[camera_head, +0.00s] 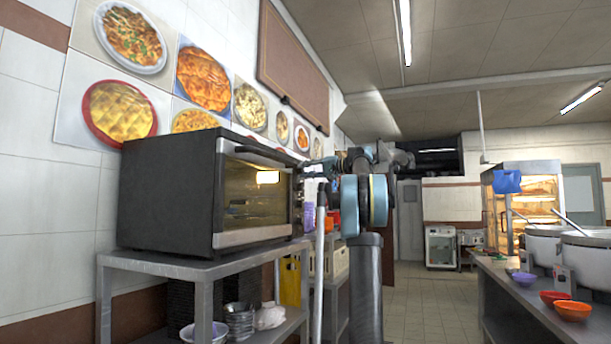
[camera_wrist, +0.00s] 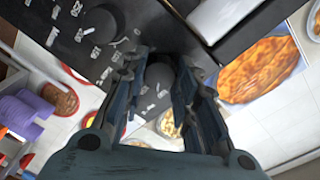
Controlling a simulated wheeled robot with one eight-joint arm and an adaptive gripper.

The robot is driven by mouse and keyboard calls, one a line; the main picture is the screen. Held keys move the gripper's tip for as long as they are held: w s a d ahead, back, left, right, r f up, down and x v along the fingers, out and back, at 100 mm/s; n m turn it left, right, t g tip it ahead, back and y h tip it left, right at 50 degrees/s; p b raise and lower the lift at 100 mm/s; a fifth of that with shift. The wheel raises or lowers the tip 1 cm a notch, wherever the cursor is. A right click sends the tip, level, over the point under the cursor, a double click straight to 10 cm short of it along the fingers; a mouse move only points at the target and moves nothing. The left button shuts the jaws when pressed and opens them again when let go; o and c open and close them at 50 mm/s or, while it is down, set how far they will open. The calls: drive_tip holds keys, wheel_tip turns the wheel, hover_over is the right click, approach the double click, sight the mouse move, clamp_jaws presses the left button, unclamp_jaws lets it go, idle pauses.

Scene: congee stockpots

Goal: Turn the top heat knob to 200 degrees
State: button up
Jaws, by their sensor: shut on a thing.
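The black toaster oven (camera_head: 170,190) stands on a metal shelf, its glass door facing right in the head view. In the wrist view its dark control panel (camera_wrist: 62,35) with white markings runs across the top left. My gripper (camera_wrist: 163,62) is at this panel, its two fingers closed on either side of a round dark knob (camera_wrist: 158,76), at the panel end near the food pictures. A second dark knob (camera_wrist: 102,22) on the panel is free. The held knob's setting cannot be read.
The metal shelf (camera_head: 190,268) carries bowls below. A silver handle (camera_wrist: 222,16) is close to my gripper. Food pictures (camera_head: 203,78) cover the wall behind the oven. A counter with pots (camera_head: 585,255) and bowls stands at the right, with open floor between.

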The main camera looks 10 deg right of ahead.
drive_tip(key=m, duration=0.7)
drive_tip(key=shift+d+f+g, duration=0.1)
drive_tip(key=shift+g, duration=0.2)
drive_tip(key=m, duration=0.6)
drive_tip(key=shift+w+g, duration=0.1)
drive_tip(key=shift+g, duration=0.2)
drive_tip(key=shift+m, duration=0.3)
drive_tip(key=o, duration=1.1)
drive_tip(key=v, duration=1.2)
drive_tip(key=shift+f, duration=0.2)
